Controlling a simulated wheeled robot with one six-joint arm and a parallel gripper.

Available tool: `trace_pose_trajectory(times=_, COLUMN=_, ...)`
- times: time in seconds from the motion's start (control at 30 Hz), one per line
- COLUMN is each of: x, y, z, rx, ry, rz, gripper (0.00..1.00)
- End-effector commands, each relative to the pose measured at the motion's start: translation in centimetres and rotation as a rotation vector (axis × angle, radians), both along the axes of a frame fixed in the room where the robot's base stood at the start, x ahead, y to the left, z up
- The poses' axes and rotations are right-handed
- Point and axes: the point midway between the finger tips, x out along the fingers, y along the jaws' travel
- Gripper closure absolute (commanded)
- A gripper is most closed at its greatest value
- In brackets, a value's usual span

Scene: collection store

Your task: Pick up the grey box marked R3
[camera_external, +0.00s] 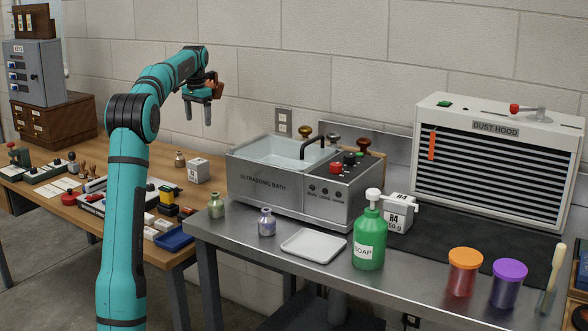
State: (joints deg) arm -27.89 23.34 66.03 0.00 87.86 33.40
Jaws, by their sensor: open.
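My gripper (198,119) hangs in the air before the wall, above the wooden bench, with its fingers pointing down. It is open, with nothing between the fingers. A small pale grey box (196,171) stands on the wooden bench below it, left of the ultrasonic bath; its label is too small to read surely. I cannot make out a box plainly marked R3.
The ultrasonic bath (240,190), green soap bottle (369,236), white tray (314,246) and dust hood (497,98) stand on the steel bench (420,290). Two small bottles are near the bath. Stamps and small items crowd the wooden bench (147,163).

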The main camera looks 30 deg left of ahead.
Motion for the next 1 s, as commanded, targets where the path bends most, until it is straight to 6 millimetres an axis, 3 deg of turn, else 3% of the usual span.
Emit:
trace_pose_trajectory(times=0.13, x=0.5, y=1.5, z=-1.2, rx=-0.019, ry=0.035, rz=-0.003, gripper=0.18)
trace_pose_trajectory(times=0.33, x=0.5, y=1.8, z=-2.8, rx=-0.024, ry=0.046, rz=-0.004, gripper=0.18)
trace_pose_trajectory(times=0.8, x=0.4, y=1.7, z=-11.0, rx=-0.024, ry=0.045, rz=-0.004, gripper=0.18)
trace_pose_trajectory(times=1.0, x=0.4, y=1.8, z=-13.1, rx=-0.023, ry=0.043, rz=-0.004, gripper=0.18)
